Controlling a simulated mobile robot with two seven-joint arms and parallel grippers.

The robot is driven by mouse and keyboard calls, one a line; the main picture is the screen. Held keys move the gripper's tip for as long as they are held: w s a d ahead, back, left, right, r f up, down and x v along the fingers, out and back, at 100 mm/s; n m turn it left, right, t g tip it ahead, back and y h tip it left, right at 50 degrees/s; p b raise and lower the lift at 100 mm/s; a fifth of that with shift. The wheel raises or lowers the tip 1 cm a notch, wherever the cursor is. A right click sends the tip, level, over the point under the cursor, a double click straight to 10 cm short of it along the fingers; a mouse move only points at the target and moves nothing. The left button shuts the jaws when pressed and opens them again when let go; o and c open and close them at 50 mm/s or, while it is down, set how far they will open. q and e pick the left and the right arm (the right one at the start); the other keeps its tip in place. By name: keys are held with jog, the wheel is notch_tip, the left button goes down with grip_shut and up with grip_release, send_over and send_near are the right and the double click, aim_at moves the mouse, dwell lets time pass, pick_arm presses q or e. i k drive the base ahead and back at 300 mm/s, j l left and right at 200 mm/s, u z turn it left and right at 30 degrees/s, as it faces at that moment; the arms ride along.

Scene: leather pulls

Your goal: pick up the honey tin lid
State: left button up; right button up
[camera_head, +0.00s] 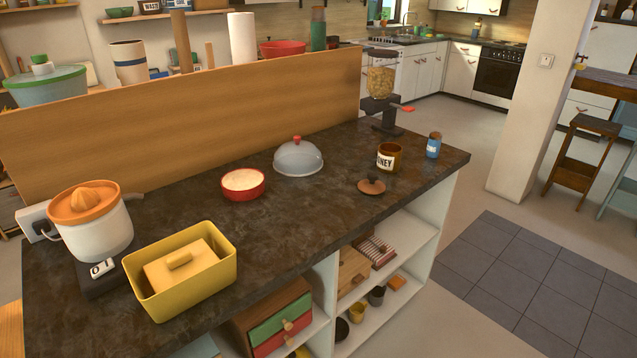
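The honey tin (389,157) is a brown pot with a white label reading "HONEY". It stands on the dark countertop (330,210) toward its right end. The honey tin lid (371,186) is a flat, round, reddish-brown disc with a dark knob on top. It lies on the countertop just in front and to the left of the tin, apart from it, near the front edge. Neither of my grippers shows in the head view.
A blue jar (433,145) stands right of the tin, and a cereal dispenser (381,95) behind it. A glass dome (298,158), a red bowl (243,185), a yellow box (181,271) and a juicer (92,222) stand to the left. Counter around the lid is clear.

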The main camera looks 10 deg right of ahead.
aim_at(372, 186)
jog(key=l+u, duration=0.15)
jog(key=u, duration=0.25)
jog(key=i+l+u, duration=0.1)
jog(key=l+u, duration=0.35)
jog(key=u, duration=0.3)
jog(key=l+u, duration=0.3)
jog(key=l, duration=0.15)
jog(key=k+l+u, duration=0.1)
jog(key=l+u, duration=0.2)
jog(key=k+l+u, duration=0.1)
jog(key=l, duration=0.25)
jog(key=l+u, duration=0.15)
jog(key=l, duration=0.15)
jog(key=k+l+u, duration=0.1)
jog(key=l, duration=0.25)
jog(key=k+l, duration=0.2)
jog(key=l, duration=0.25)
jog(key=k+l+u, duration=0.1)
jog(key=k+l, duration=0.15)
jog(key=l, duration=0.15)
